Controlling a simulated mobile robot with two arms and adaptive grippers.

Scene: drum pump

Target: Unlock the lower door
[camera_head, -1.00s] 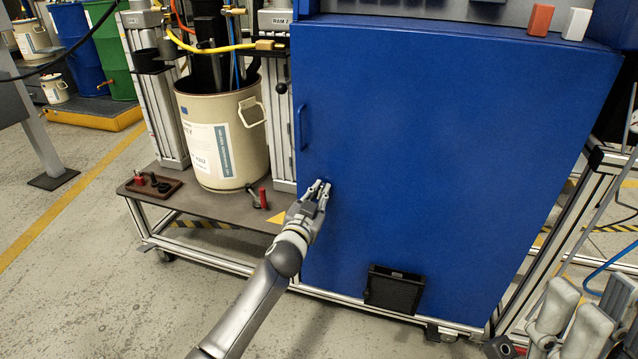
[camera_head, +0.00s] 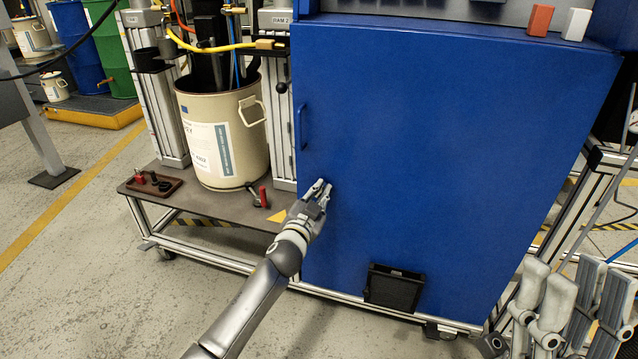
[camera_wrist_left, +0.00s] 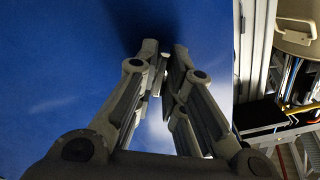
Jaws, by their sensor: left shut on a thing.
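The blue lower door (camera_head: 440,150) fills the middle of the head view and is closed. Its slim blue handle (camera_head: 302,127) is near the left edge. My left gripper (camera_head: 323,188) is at the door's left side, below that handle. In the left wrist view, its fingers (camera_wrist_left: 162,62) are closed around a small pale metal piece (camera_wrist_left: 158,76) in front of the door, probably the lock's key or knob; the fingers hide most of it. My right gripper (camera_head: 570,285) is low at the right of the head view, with its fingers apart, away from the door.
A cream drum (camera_head: 222,135) stands on the bench left of the door. A small brown tray (camera_head: 153,185) and a red-handled part (camera_head: 261,197) are beside it. A black vent (camera_head: 394,289) is low on the door. The floor in front is clear.

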